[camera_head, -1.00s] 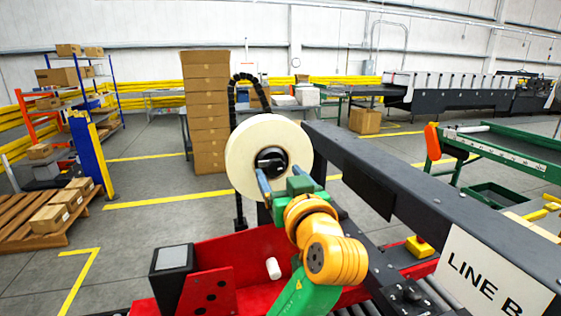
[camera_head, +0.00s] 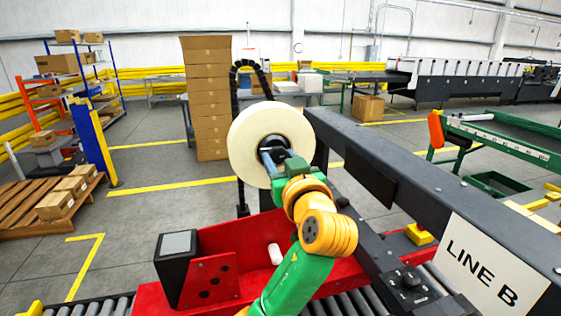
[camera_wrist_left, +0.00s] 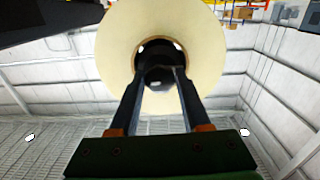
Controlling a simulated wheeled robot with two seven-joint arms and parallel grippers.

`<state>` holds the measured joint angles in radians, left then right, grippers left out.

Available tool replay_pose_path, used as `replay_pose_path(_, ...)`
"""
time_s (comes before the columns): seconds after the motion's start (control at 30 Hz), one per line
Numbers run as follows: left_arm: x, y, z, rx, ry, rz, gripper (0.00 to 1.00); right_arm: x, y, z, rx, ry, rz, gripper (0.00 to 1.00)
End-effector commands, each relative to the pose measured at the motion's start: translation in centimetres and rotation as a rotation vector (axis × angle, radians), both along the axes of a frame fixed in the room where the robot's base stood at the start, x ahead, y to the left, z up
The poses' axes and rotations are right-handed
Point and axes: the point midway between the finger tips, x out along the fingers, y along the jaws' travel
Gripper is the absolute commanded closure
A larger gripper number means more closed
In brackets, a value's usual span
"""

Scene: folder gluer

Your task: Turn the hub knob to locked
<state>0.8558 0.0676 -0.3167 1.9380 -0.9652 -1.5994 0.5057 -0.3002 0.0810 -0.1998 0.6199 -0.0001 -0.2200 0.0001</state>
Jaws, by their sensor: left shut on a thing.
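The hub knob (camera_wrist_left: 160,75) is a dark piece at the centre of a large cream roll (camera_head: 296,122). In the wrist view the roll (camera_wrist_left: 112,45) forms a ring around the dark hub. My left gripper (camera_head: 272,158) reaches the hub from the front, and its two fingers are shut on the knob. In the wrist view the fingertips (camera_wrist_left: 160,72) lie at either side of the knob. The fingers and gripper body hide part of the knob in the head view, and I cannot read any lock marking. My right gripper is not in view.
A red tray (camera_head: 230,235) with a small white cylinder (camera_head: 275,254) lies below the roll. A dark beam (camera_head: 400,175) with a LINE B sign (camera_head: 487,265) runs to the right. Stacked cartons (camera_head: 208,95) stand behind on the left.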

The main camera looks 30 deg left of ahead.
Motion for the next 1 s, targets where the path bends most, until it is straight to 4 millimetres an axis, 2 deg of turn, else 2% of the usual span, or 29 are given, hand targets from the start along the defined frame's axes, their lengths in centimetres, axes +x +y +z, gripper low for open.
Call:
replay_pose_path(0.5,0.1,-0.1,-0.5,-0.262,-0.307,-0.002,1.00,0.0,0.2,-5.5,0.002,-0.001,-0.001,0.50)
replay_pose_path(1.0,0.1,-0.2,-0.2,-0.570,-0.668,-0.001,1.00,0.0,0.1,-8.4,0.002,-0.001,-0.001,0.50)
